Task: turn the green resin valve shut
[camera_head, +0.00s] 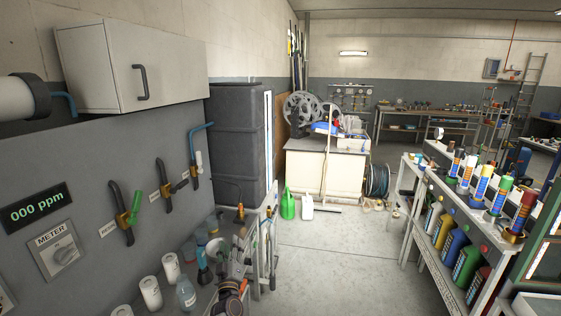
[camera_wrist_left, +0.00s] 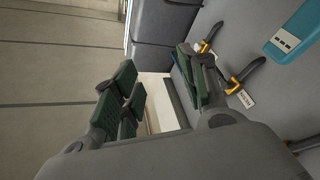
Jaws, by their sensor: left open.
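The green valve handle (camera_head: 135,207) is on a brass-coloured body on a dark pipe on the grey wall panel at left. It slants up and to the right, and a small white label sits beside the valve. My left gripper (camera_wrist_left: 155,62) is open in the left wrist view, its green-padded fingers apart with nothing between them. My right gripper is not in view.
A dark-handled valve (camera_head: 167,190) and one with a white handle (camera_head: 199,161) are to the right. A cabinet (camera_head: 130,68) juts out above. A meter knob (camera_head: 65,252) is at lower left. Jars and tools crowd the bench below. The floor (camera_head: 330,265) in the middle is clear.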

